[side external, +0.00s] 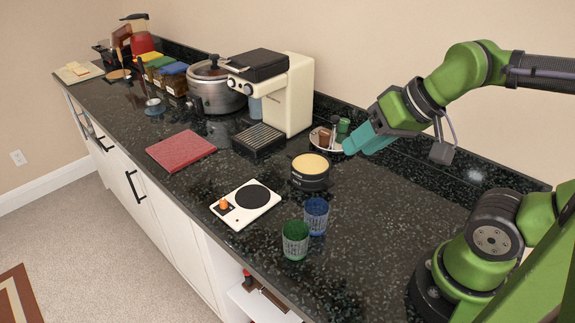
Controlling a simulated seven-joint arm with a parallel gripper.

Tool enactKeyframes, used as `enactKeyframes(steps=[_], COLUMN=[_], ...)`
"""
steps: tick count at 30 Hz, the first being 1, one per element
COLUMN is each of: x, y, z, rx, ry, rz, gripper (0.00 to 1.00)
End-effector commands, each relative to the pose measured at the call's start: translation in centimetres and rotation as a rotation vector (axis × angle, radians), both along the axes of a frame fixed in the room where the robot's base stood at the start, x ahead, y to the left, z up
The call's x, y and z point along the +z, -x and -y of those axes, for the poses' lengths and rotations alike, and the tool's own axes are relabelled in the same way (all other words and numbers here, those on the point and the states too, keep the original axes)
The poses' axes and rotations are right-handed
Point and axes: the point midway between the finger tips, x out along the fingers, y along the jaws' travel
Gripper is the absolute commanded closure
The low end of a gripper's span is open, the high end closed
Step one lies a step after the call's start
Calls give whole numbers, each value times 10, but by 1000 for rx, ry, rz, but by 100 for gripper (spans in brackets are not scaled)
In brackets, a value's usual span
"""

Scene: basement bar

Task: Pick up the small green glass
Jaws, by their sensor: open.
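A green ribbed glass (295,240) stands upright near the front edge of the dark speckled counter. A blue glass (316,215) stands close behind it to the right. A smaller green item (343,125), perhaps a cup, sits on a small round plate (318,146) at the back, beside a brown one (324,137). My gripper (350,147) has teal fingers and is open, in the air around the right side of that plate. The gap between the fingers is hard to see from here, and I see nothing held. My gripper is well behind and above the green ribbed glass.
A round black pot with a yellowish top (310,171) and a white hot plate (245,204) stand mid-counter. A cream coffee machine (296,95) is left of my gripper. A red board (181,150) lies farther left. The counter right of the glasses is clear.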

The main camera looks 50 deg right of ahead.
Motion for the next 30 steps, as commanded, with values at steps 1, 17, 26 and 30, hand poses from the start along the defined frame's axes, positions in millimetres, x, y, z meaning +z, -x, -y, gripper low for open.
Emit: enactKeyframes(steps=[1,17,26,30], x=[0,-3,-33,-50], y=[0,0,-32,-50], z=[0,-4,-47,-72], rx=[0,15,179,225], ry=[0,0,61,124], rz=[0,-11,-264,-424], gripper=[57,31,31,31])
